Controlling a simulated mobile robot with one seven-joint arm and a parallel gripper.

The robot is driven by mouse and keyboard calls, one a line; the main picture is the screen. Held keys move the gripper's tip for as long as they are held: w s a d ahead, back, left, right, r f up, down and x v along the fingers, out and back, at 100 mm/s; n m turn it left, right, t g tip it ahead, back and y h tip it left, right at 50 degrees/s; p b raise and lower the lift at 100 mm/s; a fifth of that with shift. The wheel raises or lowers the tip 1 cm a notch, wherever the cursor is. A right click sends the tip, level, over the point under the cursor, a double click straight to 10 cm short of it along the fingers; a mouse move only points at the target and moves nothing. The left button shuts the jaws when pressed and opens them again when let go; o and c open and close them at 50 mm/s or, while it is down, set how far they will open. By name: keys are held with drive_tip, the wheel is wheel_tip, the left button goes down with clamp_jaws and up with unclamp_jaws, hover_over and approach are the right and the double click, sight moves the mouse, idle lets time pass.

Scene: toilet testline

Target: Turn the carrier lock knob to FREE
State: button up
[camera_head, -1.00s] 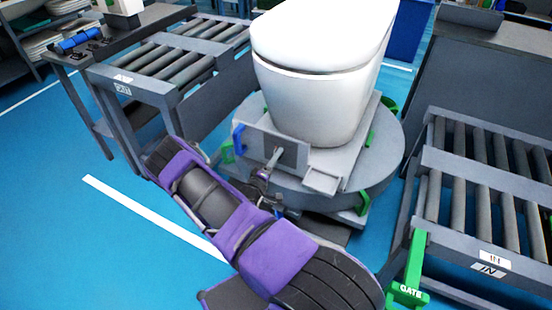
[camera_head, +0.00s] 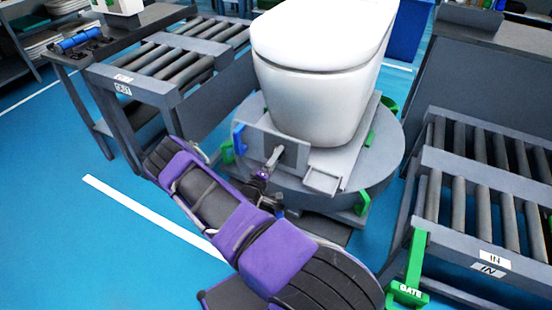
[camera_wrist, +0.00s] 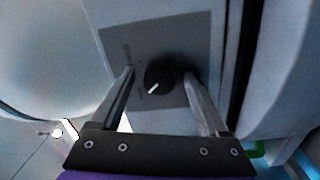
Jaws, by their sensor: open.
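The carrier lock knob (camera_wrist: 153,88) is round and black with a white pointer mark, seen in the wrist view on a dark grey plate (camera_wrist: 177,35). The pointer slants toward the lower left; the faint lettering on the plate is too blurred to read. My gripper (camera_wrist: 160,74) is open, with one finger on each side of the knob and a gap visible to both. In the head view my gripper (camera_head: 273,160) is in front of the plate (camera_head: 293,151) on the carrier (camera_head: 334,162), and the knob cannot be made out there.
A white toilet (camera_head: 318,90) stands on the carrier, over a round grey turntable (camera_head: 385,150). A blue handle (camera_head: 239,139) and green brackets (camera_head: 362,203) are around it. Roller conveyors stand left (camera_head: 165,72) and right (camera_head: 490,200). Blue floor is open at the left.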

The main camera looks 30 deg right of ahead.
drive_tip(key=shift+a, duration=0.1)
drive_tip(key=v, duration=1.7)
drive_tip(key=shift+p, duration=0.35)
drive_tip(key=shift+s, duration=0.1)
